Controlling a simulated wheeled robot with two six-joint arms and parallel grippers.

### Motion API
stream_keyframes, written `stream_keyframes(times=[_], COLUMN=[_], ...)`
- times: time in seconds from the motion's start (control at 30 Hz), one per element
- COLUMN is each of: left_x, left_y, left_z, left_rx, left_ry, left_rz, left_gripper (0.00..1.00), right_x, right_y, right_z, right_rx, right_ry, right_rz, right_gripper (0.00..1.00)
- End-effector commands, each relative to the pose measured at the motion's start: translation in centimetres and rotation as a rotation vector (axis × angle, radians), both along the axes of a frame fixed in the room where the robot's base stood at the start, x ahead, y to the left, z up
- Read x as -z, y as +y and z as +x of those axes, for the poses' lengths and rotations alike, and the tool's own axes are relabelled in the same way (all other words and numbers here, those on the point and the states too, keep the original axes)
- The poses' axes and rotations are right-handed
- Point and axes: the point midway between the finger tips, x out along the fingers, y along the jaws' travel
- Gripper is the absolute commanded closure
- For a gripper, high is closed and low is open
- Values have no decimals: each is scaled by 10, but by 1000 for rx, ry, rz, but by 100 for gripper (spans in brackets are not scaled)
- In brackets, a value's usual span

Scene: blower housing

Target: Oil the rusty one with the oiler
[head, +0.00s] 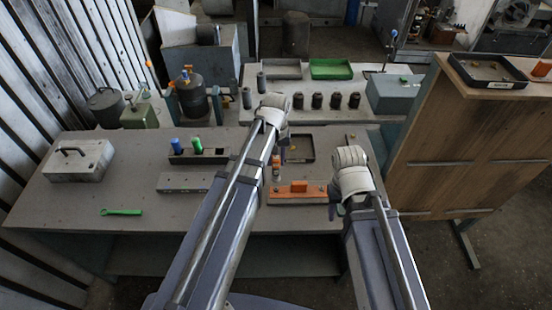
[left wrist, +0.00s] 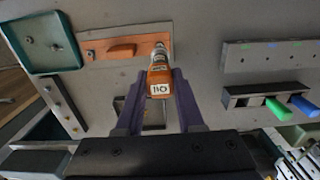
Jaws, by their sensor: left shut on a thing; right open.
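My left gripper (head: 276,150) is shut on the oiler (left wrist: 158,80), an orange bottle with a label, which also shows in the head view (head: 276,171). The oiler's far end is over one end of an orange-brown board (left wrist: 97,43), at the board's left end in the head view (head: 312,199). I cannot tell whether it touches. An orange block (left wrist: 121,50) sits on the board. A teal tray (left wrist: 72,60) beside the board holds small parts; I cannot make out rust on them. My right gripper (head: 334,208) is open, right of the board, its fingertips partly hidden.
A rack (head: 183,158) with blue and green handles and a grey block (head: 186,182) stand to the left. A dark tray (head: 312,158) lies behind the board. A green spanner (head: 121,212) and a grey case (head: 80,160) are further left. A wooden panel (head: 440,150) rises at right.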

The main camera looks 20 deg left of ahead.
Motion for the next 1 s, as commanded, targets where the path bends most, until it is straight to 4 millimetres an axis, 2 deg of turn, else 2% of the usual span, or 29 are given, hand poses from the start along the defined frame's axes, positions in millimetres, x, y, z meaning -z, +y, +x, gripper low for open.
stream_keyframes(times=[0.03, 0.3, 1.0], left_x=[10, 31, 41], left_y=[0, 0, 0], left_z=[0, 0, 0], left_rx=[0, 0, 0], left_ry=[0, 0, 0], left_rz=[0, 0, 0], left_gripper=[100, 100, 100], right_x=[10, 31, 41], right_y=[0, 0, 0], right_z=[0, 0, 0], right_rx=[-1, -6, -9], right_ry=[0, 0, 0], right_rz=[0, -1, -2], right_gripper=[50, 50, 50])
